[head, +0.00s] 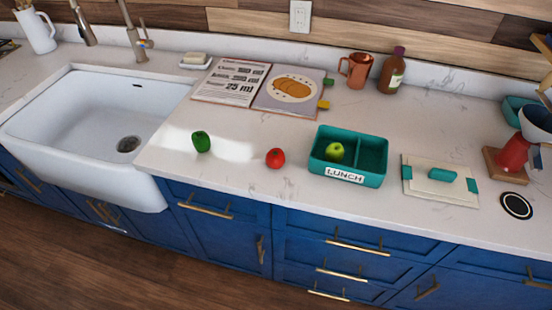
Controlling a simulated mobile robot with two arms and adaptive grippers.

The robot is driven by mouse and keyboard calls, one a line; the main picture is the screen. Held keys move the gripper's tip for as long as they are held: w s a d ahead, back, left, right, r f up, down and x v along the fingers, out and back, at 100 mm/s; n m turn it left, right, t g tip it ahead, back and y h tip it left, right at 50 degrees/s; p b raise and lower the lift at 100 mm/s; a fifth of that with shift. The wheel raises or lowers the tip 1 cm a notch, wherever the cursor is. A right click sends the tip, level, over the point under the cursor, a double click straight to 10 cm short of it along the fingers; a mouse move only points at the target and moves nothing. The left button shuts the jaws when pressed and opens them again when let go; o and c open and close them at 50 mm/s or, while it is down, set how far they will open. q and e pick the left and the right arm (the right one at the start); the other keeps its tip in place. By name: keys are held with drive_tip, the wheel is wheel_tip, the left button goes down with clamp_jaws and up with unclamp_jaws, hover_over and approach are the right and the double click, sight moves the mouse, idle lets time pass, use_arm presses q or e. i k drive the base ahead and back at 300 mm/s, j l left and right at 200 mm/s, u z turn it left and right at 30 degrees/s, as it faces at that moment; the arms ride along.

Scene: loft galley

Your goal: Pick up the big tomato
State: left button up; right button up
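A red tomato (275,158) sits on the white counter near its front edge, apart from other things. It stands left of the teal lunch box (318,163) and right of a dark green vegetable (201,142). It is the only tomato that I can see. Neither of my grippers shows in the head view.
The lunch box has two compartments, with a green apple (335,151) in the left one. A lid (421,191) lies to its right. An open cookbook (247,85) lies behind the tomato. The white sink (85,105) is at the left. The counter around the tomato is clear.

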sight(275, 159)
drive_tip(key=j+z, duration=0.5)
drive_tip(key=j, duration=1)
